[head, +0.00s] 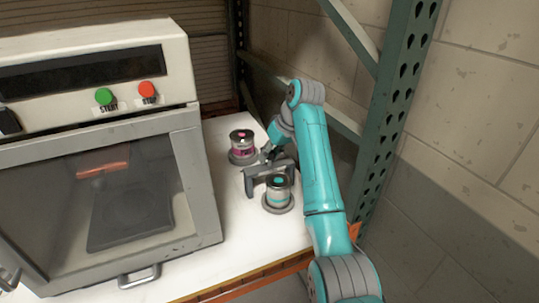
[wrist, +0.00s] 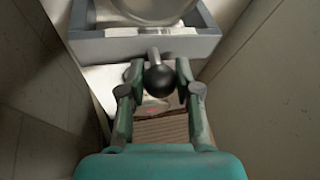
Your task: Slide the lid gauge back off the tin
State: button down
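The lid gauge (head: 254,171) is a grey bracket standing around the tin with a teal label (head: 279,191) in the head view. In the wrist view the gauge (wrist: 90,47) is a grey frame across the top, with the round tin (wrist: 150,18) inside it. A stem with a black ball knob (wrist: 159,79) sticks out from the gauge towards me. My gripper (wrist: 160,72) has its fingers closed in on both sides of this knob and appears shut on it. In the head view my gripper (head: 268,154) is behind the gauge, partly hidden by my arm.
A second tin with a magenta label (head: 243,147) stands on the white table (head: 222,250) just behind left of my gripper. A grey oven-like machine (head: 100,150) fills the left. A green rack post (head: 392,110) and block wall are close on the right.

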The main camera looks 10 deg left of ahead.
jog(key=shift+w+a, duration=0.55)
jog(key=shift+w, duration=0.3)
jog(key=shift+r, duration=0.1)
jog(key=c, duration=0.8)
grip_release()
jog(key=shift+w, duration=0.1)
notch_tip(320, 180, up, 7)
send_over(275, 165)
jog(key=shift+w, duration=0.15)
jog(key=shift+f, duration=0.2)
